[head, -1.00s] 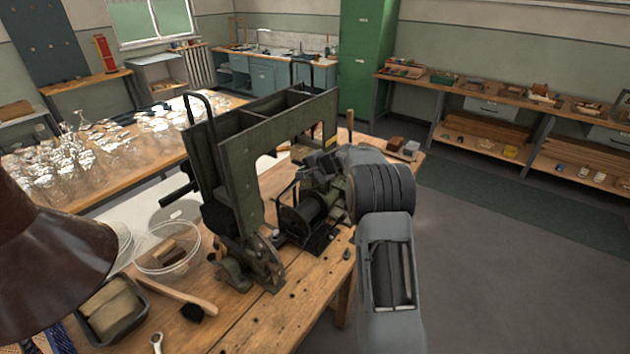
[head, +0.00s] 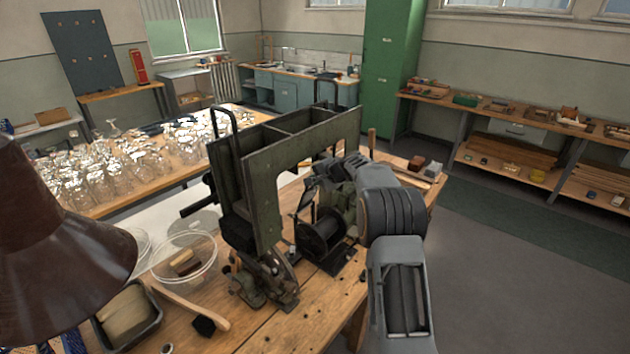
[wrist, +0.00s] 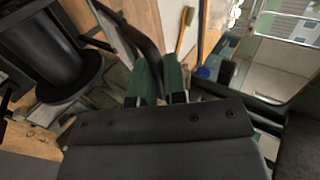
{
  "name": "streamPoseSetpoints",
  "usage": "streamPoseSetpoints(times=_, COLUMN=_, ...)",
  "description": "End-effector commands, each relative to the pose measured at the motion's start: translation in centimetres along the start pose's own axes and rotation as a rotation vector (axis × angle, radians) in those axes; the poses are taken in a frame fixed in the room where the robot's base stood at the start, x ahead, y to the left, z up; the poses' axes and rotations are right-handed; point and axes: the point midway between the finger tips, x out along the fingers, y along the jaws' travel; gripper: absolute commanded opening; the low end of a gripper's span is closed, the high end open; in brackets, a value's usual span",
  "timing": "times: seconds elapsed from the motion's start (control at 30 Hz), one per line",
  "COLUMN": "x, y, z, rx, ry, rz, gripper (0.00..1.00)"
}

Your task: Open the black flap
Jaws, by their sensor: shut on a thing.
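My gripper's two green fingers (wrist: 159,80) show in the middle of the wrist view, close together. A dark curved strip (wrist: 147,46) runs down between them and they are shut on it. It looks like the black flap, seen nearly edge-on; its hinge and full outline do not show clearly. In the head view my arm reaches to the right side of the dark green machine (head: 262,190), and my gripper is hidden behind the arm and machine parts. I cannot pick out the flap there.
A black spool (head: 322,232) sits by the machine's frame on the wooden bench (head: 300,325). A clear round dish (head: 186,256), a dark tray (head: 128,315) and a wooden-handled brush (head: 190,306) lie at left. A brown lamp shade (head: 60,235) fills the left edge. Open floor lies at right.

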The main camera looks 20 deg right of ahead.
Motion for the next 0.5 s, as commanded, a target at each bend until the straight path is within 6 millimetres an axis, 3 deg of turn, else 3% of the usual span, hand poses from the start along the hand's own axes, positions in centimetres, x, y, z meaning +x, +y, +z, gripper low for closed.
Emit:
streamPoseSetpoints(times=0.1, x=0.07, y=0.00, z=0.15, rx=-0.007, ry=-0.005, rz=0.002, gripper=0.00)
streamPoseSetpoints(times=0.13, x=0.07, y=0.00, z=0.15, rx=-0.008, ry=-0.005, rz=0.002, gripper=0.14)
streamPoseSetpoints(times=0.37, x=0.01, y=0.04, z=0.03, rx=-0.003, ry=-0.002, rz=0.001, gripper=0.36)
streamPoseSetpoints(times=0.5, x=0.00, y=0.04, z=0.01, rx=-0.002, ry=-0.001, rz=0.001, gripper=0.37)
